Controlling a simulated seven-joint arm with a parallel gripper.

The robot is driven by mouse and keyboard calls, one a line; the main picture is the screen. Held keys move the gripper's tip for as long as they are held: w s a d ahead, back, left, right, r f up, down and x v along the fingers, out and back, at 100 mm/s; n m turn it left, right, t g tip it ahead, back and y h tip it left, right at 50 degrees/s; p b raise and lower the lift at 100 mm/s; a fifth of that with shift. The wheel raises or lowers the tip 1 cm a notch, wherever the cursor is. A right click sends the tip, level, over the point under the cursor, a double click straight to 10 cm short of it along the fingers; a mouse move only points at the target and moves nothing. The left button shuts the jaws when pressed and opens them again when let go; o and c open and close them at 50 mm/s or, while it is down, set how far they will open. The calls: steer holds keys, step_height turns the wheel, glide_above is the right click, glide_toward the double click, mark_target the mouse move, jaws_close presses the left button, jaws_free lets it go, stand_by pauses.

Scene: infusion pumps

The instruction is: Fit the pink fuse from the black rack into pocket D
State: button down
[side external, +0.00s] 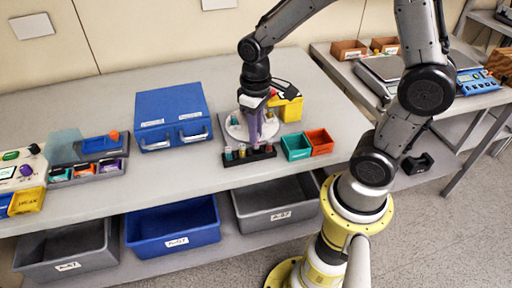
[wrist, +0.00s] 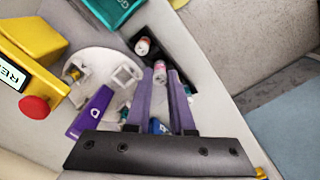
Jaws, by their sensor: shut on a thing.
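The black rack (side external: 250,158) stands at the front of the bench with several small fuses in it; it also shows in the wrist view (wrist: 184,47). My gripper (side external: 254,141) points down over the rack, its lavender fingers (wrist: 161,75) shut on the pink fuse (wrist: 160,68). I cannot tell whether the fuse is still seated or raised. A white round plate (wrist: 98,62) with raised square pockets lies right beside the rack; it shows behind the gripper in the side view (side external: 234,128).
A yellow device (wrist: 38,32) with a red button stands beside the plate. A teal bin (side external: 297,147) and an orange-red bin (side external: 320,140) sit right of the rack. A blue case (side external: 172,115) stands to the left, with clear bench before it.

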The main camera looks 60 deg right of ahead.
steer(key=shift+r, duration=2.05)
steer(key=w+d+r, duration=0.2)
steer(key=d, duration=0.3)
steer(key=shift+w+d+f, duration=0.1)
steer(key=shift+d+f, duration=0.05)
steer(key=shift+f, duration=1.1)
steer(key=shift+w+d+f, duration=0.1)
steer(key=shift+f, duration=1.1)
steer(key=shift+f, duration=1.05)
steer(key=c, duration=1.1)
jaws_free()
steer(key=shift+r, duration=0.1)
